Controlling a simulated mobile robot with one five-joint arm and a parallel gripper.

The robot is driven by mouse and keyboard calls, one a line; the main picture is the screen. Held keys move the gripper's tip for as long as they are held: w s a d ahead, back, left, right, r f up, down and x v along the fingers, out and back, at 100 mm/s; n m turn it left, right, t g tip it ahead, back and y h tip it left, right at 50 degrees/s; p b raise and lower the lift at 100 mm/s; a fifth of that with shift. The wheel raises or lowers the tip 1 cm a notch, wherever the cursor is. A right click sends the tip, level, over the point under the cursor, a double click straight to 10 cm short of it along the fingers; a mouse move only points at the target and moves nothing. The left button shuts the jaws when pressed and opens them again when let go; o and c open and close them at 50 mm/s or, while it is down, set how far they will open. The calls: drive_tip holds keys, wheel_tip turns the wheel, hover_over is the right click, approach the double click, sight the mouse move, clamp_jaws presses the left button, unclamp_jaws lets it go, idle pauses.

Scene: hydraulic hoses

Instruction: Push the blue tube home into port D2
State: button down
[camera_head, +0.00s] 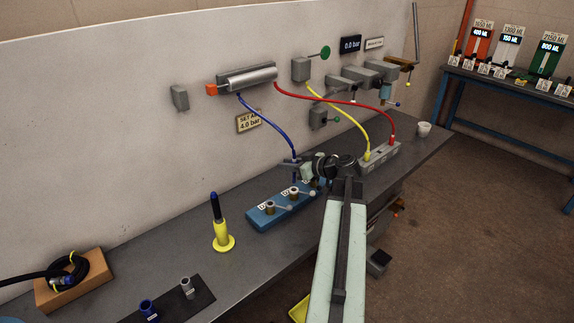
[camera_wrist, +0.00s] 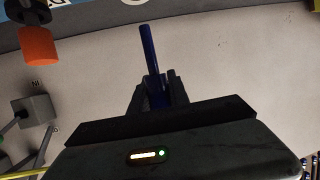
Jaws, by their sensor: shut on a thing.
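The blue tube (camera_head: 268,123) hangs from the left end of the silver cylinder (camera_head: 250,78) and curves down to the right to my gripper (camera_head: 294,169). In the wrist view the blue tube (camera_wrist: 149,48) stands between the two dark fingers of my gripper (camera_wrist: 158,92), which is shut on it. I cannot read which port is D2, nor tell whether the tube's end touches a port.
A red hose (camera_head: 335,101) and a yellow hose (camera_head: 343,121) run to a grey block (camera_head: 378,158) right of my arm. A yellow-based stand (camera_head: 223,241) with a dark blue top stands left of the blue block. The bench between is clear.

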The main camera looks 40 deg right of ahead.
wheel_tip(320, 180, down, 3)
drive_tip(key=shift+f+b, duration=0.1)
drive_tip(key=shift+b, duration=0.95)
idle(0.4)
drive_tip(key=shift+f+b, duration=1.9)
drive_tip(key=shift+b, duration=0.05)
drive_tip(key=c, duration=1.2)
unclamp_jaws()
drive_tip(key=shift+o, duration=0.2)
drive_tip(key=p+v, duration=0.2)
drive_tip(key=v, duration=0.6)
drive_tip(key=shift+p, duration=0.35)
